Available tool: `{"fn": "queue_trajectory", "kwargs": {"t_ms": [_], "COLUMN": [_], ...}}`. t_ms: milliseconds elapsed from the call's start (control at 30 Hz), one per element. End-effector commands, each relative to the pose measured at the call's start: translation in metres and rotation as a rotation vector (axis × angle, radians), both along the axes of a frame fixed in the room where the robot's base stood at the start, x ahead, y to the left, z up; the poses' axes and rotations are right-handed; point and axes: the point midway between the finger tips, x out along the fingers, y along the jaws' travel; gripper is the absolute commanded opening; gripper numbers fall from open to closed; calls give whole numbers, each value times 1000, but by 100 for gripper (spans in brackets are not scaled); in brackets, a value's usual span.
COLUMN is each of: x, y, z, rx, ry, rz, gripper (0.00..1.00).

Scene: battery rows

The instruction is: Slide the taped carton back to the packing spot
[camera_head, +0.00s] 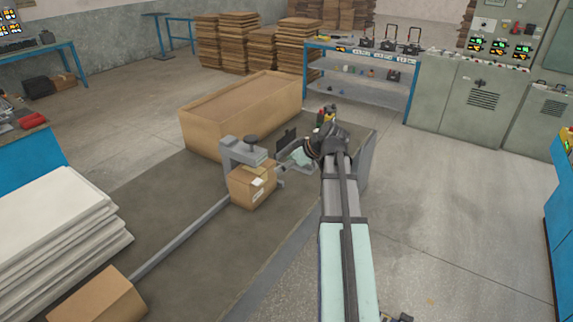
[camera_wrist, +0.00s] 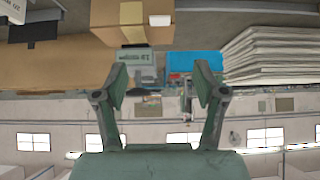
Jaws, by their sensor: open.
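The taped carton (camera_head: 252,190) is a small brown box with tape and white labels. It sits on the dark grey bench under a grey clamp-like head with a black knob (camera_head: 243,150). My gripper (camera_head: 284,172) is just right of the carton in the head view, and its fingers are small and partly hidden there. In the wrist view, which looks upside down, my gripper (camera_wrist: 160,84) has its fingers spread with nothing between them. The carton (camera_wrist: 120,22) shows above the fingers, apart from them. I cannot tell which place is the packing spot.
A long grey bar (camera_head: 180,238) runs from the clamp head toward another brown carton (camera_head: 102,298) at lower left. White sheets (camera_head: 62,225) are stacked at left. Concrete floor (camera_head: 455,220) is clear at right.

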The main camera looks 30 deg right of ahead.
Motion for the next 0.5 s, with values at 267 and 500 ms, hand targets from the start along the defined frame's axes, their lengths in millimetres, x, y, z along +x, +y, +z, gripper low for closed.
{"fn": "queue_trajectory", "kwargs": {"t_ms": [267,500], "x": [17,45], "y": [9,22], "z": [-18,-47], "rx": [1,2], "ry": [2,3], "rz": [1,1], "gripper": [71,71]}}
